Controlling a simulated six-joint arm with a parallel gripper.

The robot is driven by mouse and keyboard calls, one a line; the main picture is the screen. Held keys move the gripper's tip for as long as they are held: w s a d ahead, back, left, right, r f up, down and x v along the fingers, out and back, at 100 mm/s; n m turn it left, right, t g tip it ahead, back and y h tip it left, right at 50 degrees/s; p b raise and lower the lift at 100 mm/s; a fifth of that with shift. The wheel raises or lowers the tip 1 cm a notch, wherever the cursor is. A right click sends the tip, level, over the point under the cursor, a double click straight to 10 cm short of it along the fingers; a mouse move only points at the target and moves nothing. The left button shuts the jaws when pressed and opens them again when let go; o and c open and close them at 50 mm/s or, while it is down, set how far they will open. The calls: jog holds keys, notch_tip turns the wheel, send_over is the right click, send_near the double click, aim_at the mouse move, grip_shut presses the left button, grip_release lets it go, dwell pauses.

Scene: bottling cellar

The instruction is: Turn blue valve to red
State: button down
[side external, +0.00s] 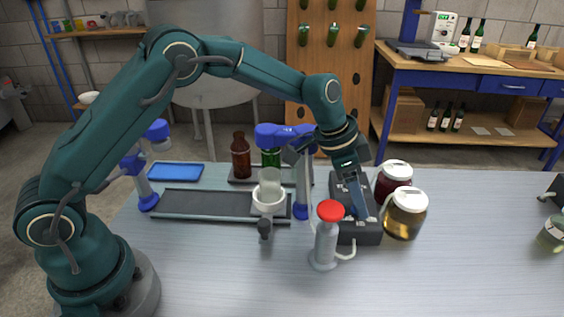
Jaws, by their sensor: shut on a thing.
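My gripper (357,212) reaches down over a dark grey box (369,229) on the table, right of the middle. It is shut at the box's top, on what looks like the blue valve (358,198), a narrow slanted blue piece. Its fingertips are small here, and the valve's lower end and exact angle are hard to make out. I cannot make out a red mark on the box. A grey pump bottle with a red cap (330,211) stands in front of the box and hides part of its left side.
A jar of amber liquid (405,213) and a dark red jar (392,178) stand close right of the box. Left are a dark conveyor (205,204) under blue arches, a blue tray (175,171) and a brown bottle (241,157).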

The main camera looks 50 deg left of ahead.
jog(key=n, duration=0.2)
jog(key=n+t+y, duration=0.1)
jog(key=n, duration=0.2)
jog(key=shift+s+d+y, duration=0.1)
jog(key=shift+d+y, duration=0.1)
jog(key=shift+y, duration=0.1)
jog(key=shift+n+y, duration=0.9)
jog(key=shift+n, duration=1.4)
jog(key=shift+c, duration=1.2)
grip_release()
jog(key=shift+v, duration=2.6)
